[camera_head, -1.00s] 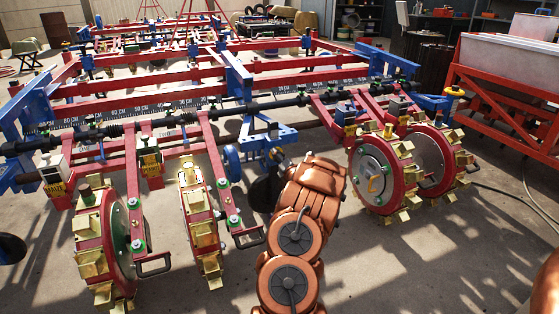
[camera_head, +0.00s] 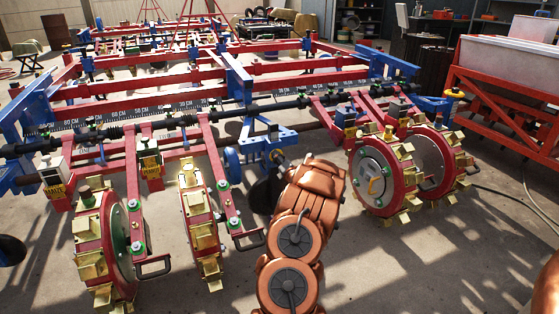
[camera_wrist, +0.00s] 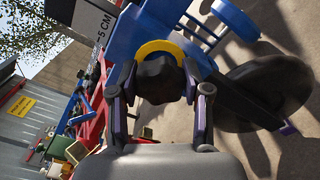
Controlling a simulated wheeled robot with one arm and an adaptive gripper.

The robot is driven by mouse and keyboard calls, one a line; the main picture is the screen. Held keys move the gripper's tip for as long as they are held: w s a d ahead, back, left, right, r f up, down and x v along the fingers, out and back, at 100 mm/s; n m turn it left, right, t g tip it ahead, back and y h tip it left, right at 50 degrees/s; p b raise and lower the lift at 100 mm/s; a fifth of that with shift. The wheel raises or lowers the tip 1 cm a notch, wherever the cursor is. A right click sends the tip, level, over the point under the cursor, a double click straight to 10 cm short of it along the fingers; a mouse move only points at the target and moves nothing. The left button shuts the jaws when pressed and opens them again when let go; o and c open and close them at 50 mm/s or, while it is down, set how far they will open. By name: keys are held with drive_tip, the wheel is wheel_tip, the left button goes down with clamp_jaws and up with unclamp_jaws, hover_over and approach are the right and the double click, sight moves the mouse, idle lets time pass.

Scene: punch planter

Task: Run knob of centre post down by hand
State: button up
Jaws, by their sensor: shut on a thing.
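The black knob (camera_wrist: 158,82) of the centre post is in the middle of the wrist view, with a yellow ring (camera_wrist: 160,47) just behind it. My gripper (camera_wrist: 160,76) is shut on the knob, one finger on each side. The blue post parts (camera_wrist: 185,14) lie beyond the ring. In the head view, my copper arm reaches to the blue centre bracket (camera_head: 262,138) between the wheel groups. There the knob and my fingertips are mostly hidden by my arm.
Red punch wheels with brass cups stand left (camera_head: 196,205) and right (camera_head: 375,177) of my arm. A dark round wheel (camera_wrist: 262,92) lies close right of the knob. A red rack (camera_head: 500,100) is at the right. Open floor lies in front.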

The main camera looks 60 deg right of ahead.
drive_tip(key=shift+p, duration=0.3)
drive_tip(key=p, duration=0.1)
drive_tip(key=m+p, duration=0.1)
drive_tip(key=shift+r+m+p, duration=0.25)
drive_tip(key=shift+m+p, duration=0.05)
drive_tip(key=shift+p, duration=0.05)
drive_tip(key=m+p, duration=0.5)
drive_tip(key=p, duration=0.3)
drive_tip(key=m+p, duration=0.3)
drive_tip(key=p, duration=0.1)
drive_tip(key=shift+f+m, duration=0.25)
drive_tip(key=shift+m, duration=0.15)
drive_tip(key=m+p, duration=0.2)
drive_tip(key=m, duration=0.1)
drive_tip(key=shift+f+m, duration=0.1)
drive_tip(key=shift+m, duration=0.2)
drive_tip(key=m+p, duration=0.2)
drive_tip(key=m, duration=0.2)
drive_tip(key=shift+m, duration=0.3)
drive_tip(key=m, duration=0.3)
drive_tip(key=shift+a+f+m, duration=0.1)
drive_tip(key=shift+m, duration=0.2)
drive_tip(key=m, duration=0.4)
drive_tip(key=shift+f+m, duration=0.1)
drive_tip(key=shift+m, duration=0.2)
drive_tip(key=shift+w+a+m, duration=0.1)
drive_tip(key=shift+m, duration=1.8)
